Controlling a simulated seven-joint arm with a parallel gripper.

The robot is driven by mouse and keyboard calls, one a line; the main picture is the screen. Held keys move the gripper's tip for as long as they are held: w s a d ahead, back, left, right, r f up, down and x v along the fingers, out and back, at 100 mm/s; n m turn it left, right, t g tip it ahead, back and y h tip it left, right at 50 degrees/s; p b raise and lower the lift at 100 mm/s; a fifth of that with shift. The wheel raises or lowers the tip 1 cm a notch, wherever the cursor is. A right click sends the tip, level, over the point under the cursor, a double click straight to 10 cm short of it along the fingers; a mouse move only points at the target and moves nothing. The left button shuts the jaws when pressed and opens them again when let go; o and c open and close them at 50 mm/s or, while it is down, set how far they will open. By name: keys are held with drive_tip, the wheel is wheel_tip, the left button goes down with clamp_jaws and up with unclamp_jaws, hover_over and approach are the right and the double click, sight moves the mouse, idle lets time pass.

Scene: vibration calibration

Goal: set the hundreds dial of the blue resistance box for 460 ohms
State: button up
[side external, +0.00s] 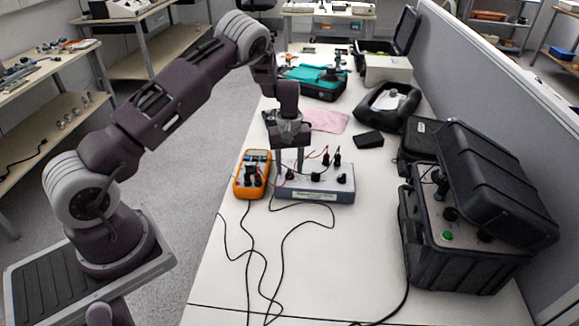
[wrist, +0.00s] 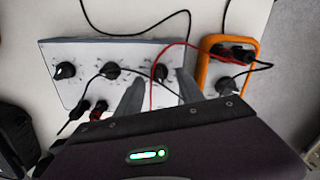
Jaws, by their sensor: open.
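The resistance box (side external: 325,196) sits on the bench with a blue-grey side and a pale top; it also shows in the wrist view (wrist: 85,53). Three black dials stand in a row on it: the one by the orange meter (wrist: 160,72), the middle one (wrist: 112,70) and the far one (wrist: 65,70). Their markings are too small to read. My gripper (side external: 289,171) points down over the meter end of the box. In the wrist view its open fingers (wrist: 159,78) stand on either side of the dial by the meter. I cannot tell whether they touch it.
An orange multimeter (side external: 252,175) stands close beside the box. A red lead (wrist: 152,90) and black leads cross near the fingers. Plugs (side external: 337,160) rise from the box's back edge. A black case (side external: 455,240) stands right; the bench front is mostly clear.

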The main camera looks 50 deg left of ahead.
sight(290, 170)
wheel_tip(290, 170, up, 6)
drive_tip(key=shift+r, duration=0.25)
drive_tip(key=shift+r, duration=0.1)
drive_tip(key=s+d+r+m+t, duration=0.15)
drive_tip(key=s+d+r, duration=0.25)
drive_tip(key=r, duration=0.4)
drive_tip(key=s+d+r+m+t+h, duration=0.15)
drive_tip(key=s+d+r, duration=0.25)
drive_tip(key=r, duration=0.4)
drive_tip(key=s+d+r+m, duration=0.3)
drive_tip(key=s+d+r, duration=0.15)
drive_tip(key=r, duration=0.35)
drive_tip(key=s+d+r+m+t, duration=0.1)
drive_tip(key=s+d+m, duration=0.1)
drive_tip(key=s, duration=0.8)
drive_tip(key=s+d+r+m+t+y, duration=0.1)
drive_tip(key=s+m, duration=0.3)
drive_tip(key=s, duration=0.6)
drive_tip(key=shift+d+r+t, duration=0.15)
drive_tip(key=shift+d+t, duration=0.15)
drive_tip(key=shift+d, duration=0.35)
drive_tip(key=shift+y, duration=0.25)
